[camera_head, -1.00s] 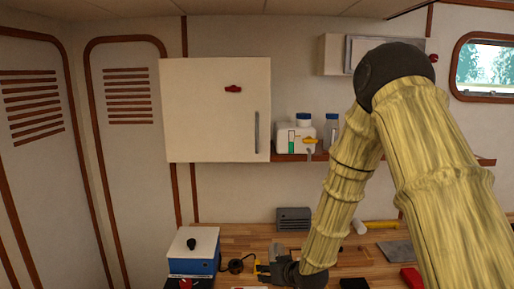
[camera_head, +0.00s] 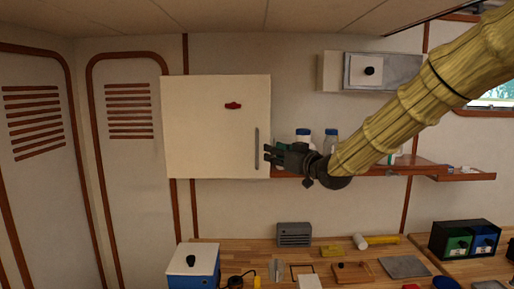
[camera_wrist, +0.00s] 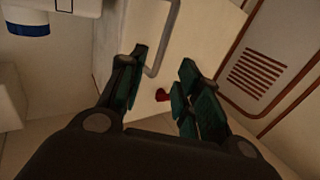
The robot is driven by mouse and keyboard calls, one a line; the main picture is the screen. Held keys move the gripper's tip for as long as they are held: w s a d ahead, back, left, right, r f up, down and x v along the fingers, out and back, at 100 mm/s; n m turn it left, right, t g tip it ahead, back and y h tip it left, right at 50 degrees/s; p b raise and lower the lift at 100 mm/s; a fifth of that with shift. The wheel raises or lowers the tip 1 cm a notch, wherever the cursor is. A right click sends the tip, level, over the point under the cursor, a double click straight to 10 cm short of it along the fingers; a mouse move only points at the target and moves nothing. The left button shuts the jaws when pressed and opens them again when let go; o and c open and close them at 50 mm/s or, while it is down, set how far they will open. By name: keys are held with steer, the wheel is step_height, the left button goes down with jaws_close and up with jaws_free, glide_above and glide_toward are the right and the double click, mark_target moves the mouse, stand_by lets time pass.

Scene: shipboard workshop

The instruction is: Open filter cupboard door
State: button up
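The filter cupboard is a white wall box whose flat door (camera_head: 210,125) is closed in the head view. A grey vertical bar handle (camera_head: 257,148) sits near the door's right edge, and a red mark (camera_head: 233,105) is higher up. My gripper (camera_head: 268,155) is beside the handle at its right, fingers pointing left. In the wrist view my gripper (camera_wrist: 160,85) is open, with a wide gap between its dark green fingers. The handle (camera_wrist: 163,40) shows beyond the fingertips, near the left finger. I cannot tell whether they touch.
A wooden shelf (camera_head: 400,169) right of the cupboard holds blue-capped bottles (camera_head: 331,138), partly behind my gripper. A small wall cabinet (camera_head: 335,72) hangs above. Below, the workbench (camera_head: 330,258) carries a blue-and-white box (camera_head: 193,265) and several tools. The wall below the cupboard is clear.

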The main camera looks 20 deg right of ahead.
mark_target(258, 147)
steer(key=shift+p+x, duration=2)
steer(key=shift+x, duration=3.2)
steer(key=shift+f, duration=0.1)
steer(key=shift+c, duration=0.2)
jaws_close()
